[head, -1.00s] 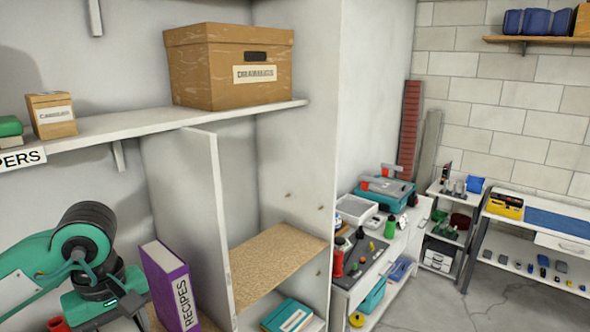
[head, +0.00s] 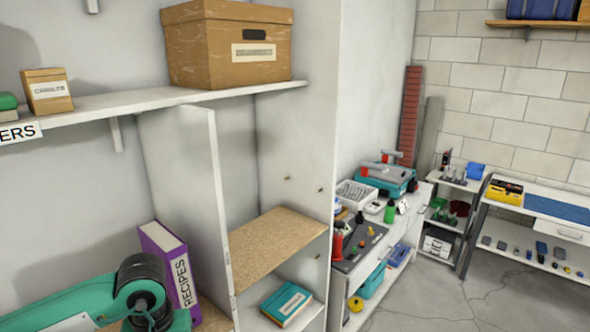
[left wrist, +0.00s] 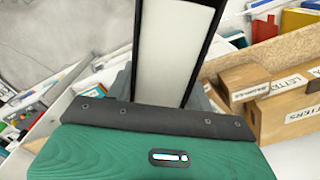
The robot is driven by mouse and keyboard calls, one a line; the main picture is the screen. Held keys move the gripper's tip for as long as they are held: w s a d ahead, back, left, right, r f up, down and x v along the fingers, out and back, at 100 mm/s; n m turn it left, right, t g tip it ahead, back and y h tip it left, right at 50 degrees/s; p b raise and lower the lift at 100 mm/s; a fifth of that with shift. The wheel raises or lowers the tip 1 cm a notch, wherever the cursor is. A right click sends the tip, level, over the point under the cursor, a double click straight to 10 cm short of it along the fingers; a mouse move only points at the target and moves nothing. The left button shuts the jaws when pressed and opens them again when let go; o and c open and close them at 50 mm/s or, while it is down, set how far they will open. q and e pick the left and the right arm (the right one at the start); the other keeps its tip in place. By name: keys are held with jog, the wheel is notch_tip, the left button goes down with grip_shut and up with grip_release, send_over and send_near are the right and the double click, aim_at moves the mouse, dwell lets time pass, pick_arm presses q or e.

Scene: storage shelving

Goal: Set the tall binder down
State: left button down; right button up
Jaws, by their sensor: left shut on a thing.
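In the left wrist view a tall binder (left wrist: 175,50) with black covers and a white page side rises between the jaws of my left gripper (left wrist: 158,112), which is shut on it. Its lower part is hidden behind the gripper body, and its far end runs out of the picture. In the head view my left arm comes in at the lower left; its jaws and the held binder do not show there. My right gripper is in neither view.
A purple RECIPES binder (head: 172,265) stands upright left of a white upright panel (head: 205,190). Right of the panel is a cork-coloured shelf board (head: 278,245) with bare room, and a teal book (head: 287,303) lies below. A brown box (head: 228,50) sits on the upper shelf.

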pick_arm(q)
notch_tip(320, 180, down, 7)
jog(key=d+m, duration=0.2)
jog(key=m, duration=0.1)
jog(key=shift+s+b, duration=0.3)
jog(key=shift+b, duration=0.1)
jog(key=shift+a, duration=0.1)
